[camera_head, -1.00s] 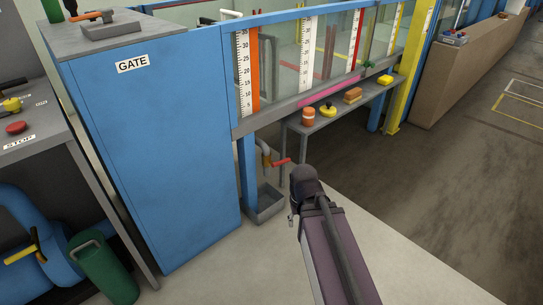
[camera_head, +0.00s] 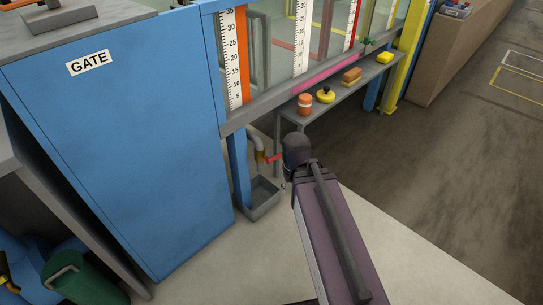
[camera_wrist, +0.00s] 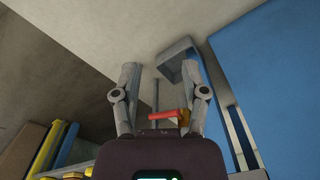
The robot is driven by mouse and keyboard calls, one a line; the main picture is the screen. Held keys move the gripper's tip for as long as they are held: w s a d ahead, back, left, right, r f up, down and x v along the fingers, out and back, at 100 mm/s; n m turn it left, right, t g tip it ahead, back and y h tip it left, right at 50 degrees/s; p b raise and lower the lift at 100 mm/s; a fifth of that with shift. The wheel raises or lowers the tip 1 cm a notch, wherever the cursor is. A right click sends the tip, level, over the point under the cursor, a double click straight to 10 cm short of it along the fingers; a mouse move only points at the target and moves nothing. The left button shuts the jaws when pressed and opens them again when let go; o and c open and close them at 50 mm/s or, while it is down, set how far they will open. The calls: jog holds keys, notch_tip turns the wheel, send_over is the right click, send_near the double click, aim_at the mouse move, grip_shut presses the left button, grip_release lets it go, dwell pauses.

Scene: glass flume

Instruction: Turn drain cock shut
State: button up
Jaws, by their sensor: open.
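The drain cock has a red lever (camera_head: 275,157) on a bent pipe (camera_head: 257,148) under the flume, beside the blue cabinet. In the head view my arm's dark end hides the lever's right part. In the wrist view the red lever (camera_wrist: 163,115) lies crosswise between the bases of my fingers, with its orange end (camera_wrist: 184,117) by the right finger. My gripper (camera_wrist: 161,68) is open, with nothing clamped. I cannot tell whether a finger touches the lever. In the head view my arm mostly hides the gripper.
A grey open tray (camera_head: 247,212) stands on the floor below the pipe. The blue GATE cabinet (camera_head: 120,140) is close on the left. A grey shelf (camera_head: 338,100) on the right holds an orange jar, a yellow item and blocks. The floor to the right is clear.

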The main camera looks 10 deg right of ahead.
jog(key=shift+o, duration=0.2)
jog(key=shift+d, duration=0.1)
jog(key=shift+o, duration=0.4)
jog(key=n+t+y+b, duration=0.1)
jog(key=n+t, duration=0.1)
jog(key=n, duration=2.3)
send_over(275, 157)
jog(key=s+d, duration=0.1)
jog(key=s, duration=0.1)
jog(key=shift+w+d+f, duration=0.1)
jog(key=shift+d+f, duration=0.1)
jog(key=shift+f, duration=0.1)
jog(key=shift+f, duration=0.15)
jog(key=f+b, duration=0.4)
jog(key=w+a+f+b, duration=0.1)
jog(key=f+b, duration=0.4)
jog(key=w+f+b, duration=0.1)
jog(key=f+b, duration=0.3)
jog(key=shift+a+f, duration=0.15)
jog(key=shift+a, duration=0.05)
